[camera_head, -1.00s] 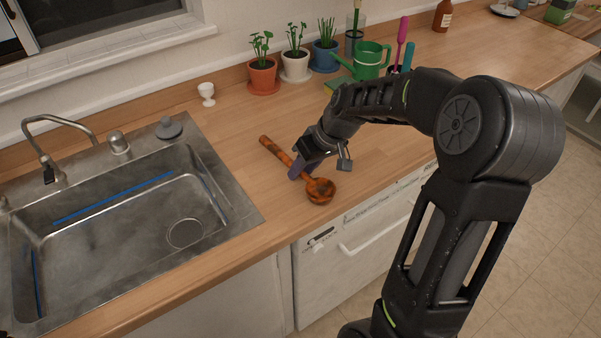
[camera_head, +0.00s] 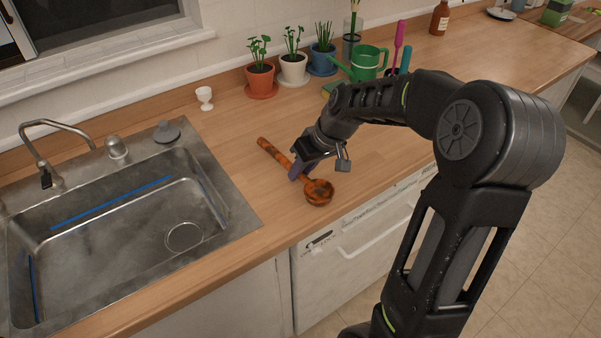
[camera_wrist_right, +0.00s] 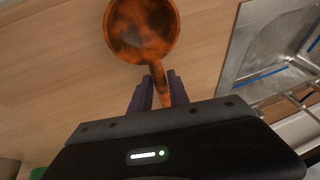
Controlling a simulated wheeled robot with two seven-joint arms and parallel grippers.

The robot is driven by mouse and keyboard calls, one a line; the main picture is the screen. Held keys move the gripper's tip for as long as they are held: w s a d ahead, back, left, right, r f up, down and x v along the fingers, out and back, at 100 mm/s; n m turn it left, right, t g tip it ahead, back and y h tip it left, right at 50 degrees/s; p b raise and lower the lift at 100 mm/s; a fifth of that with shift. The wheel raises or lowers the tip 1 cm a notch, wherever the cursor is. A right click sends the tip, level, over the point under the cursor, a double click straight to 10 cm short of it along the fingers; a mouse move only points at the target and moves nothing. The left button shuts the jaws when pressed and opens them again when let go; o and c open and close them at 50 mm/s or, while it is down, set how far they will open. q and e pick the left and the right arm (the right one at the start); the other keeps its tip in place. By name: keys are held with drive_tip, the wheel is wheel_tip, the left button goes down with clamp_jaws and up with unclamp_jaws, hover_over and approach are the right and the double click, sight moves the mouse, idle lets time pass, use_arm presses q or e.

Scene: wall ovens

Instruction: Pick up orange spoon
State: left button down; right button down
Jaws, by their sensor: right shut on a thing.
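The orange spoon (camera_head: 318,191) has a mottled dark pattern, a deep bowl and a long handle. My right gripper (camera_head: 297,172) is shut on the spoon's handle close to the bowl. In the right wrist view, the purple fingertips (camera_wrist_right: 158,92) sit on both sides of the handle, and the spoon's bowl (camera_wrist_right: 141,28) shows beyond them. I cannot tell whether the spoon touches the counter. My left gripper is not in view.
A metal sink (camera_head: 110,235) lies to the left. A white egg cup (camera_head: 205,98), several potted plants (camera_head: 261,82) and a green watering can (camera_head: 368,62) stand along the back. The wooden counter (camera_head: 225,140) is clear around the spoon.

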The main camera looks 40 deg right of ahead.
wheel_tip(320, 180, up, 9)
drive_tip(key=shift+r+b, duration=0.2)
drive_tip(key=shift+b, duration=0.2)
idle(0.5)
